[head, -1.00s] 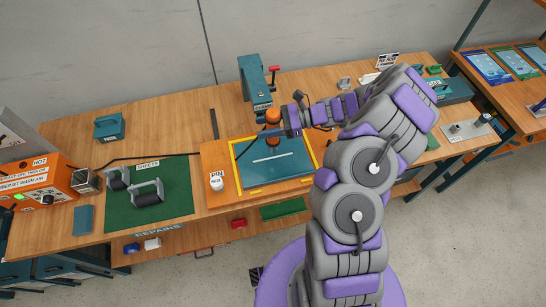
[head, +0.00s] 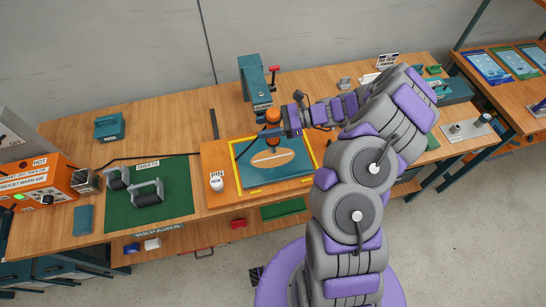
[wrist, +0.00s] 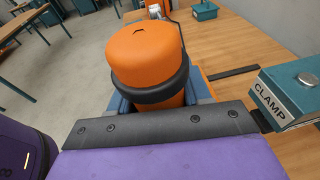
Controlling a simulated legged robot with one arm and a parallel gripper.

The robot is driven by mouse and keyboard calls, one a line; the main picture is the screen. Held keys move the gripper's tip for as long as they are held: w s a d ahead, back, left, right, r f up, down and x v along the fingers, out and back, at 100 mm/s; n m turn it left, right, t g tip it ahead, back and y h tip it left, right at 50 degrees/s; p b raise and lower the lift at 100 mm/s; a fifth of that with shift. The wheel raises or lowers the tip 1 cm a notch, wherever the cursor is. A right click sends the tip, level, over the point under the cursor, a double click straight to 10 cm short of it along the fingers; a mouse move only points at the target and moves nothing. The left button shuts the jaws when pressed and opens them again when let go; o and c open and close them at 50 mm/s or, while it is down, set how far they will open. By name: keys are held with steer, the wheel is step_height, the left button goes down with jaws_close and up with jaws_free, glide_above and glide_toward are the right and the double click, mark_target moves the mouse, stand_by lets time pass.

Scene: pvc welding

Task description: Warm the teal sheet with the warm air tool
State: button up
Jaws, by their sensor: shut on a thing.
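The teal sheet (head: 284,172) lies flat inside a yellow frame on a wooden board. A pale elongated patch (head: 270,158) shows on it. My gripper (head: 284,119) is shut on the orange warm air tool (head: 272,117), which is held above the sheet's far edge. In the wrist view, the tool's orange body (wrist: 147,60) with a black band sits between my fingers. The tool's nozzle end and its exact gap to the sheet are hard to make out.
A teal clamp (head: 257,82) stands behind the sheet; it also shows close at the right in the wrist view (wrist: 295,92). A white pin router cup (head: 217,181) sits left of the frame. A green mat (head: 180,200) with rollers and an orange warm air unit (head: 50,180) are farther left.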

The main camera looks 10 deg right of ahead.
step_height(320, 180, up, 9)
steer(key=p, duration=0.6)
steer(key=shift+p, duration=0.4)
stand_by(0.3)
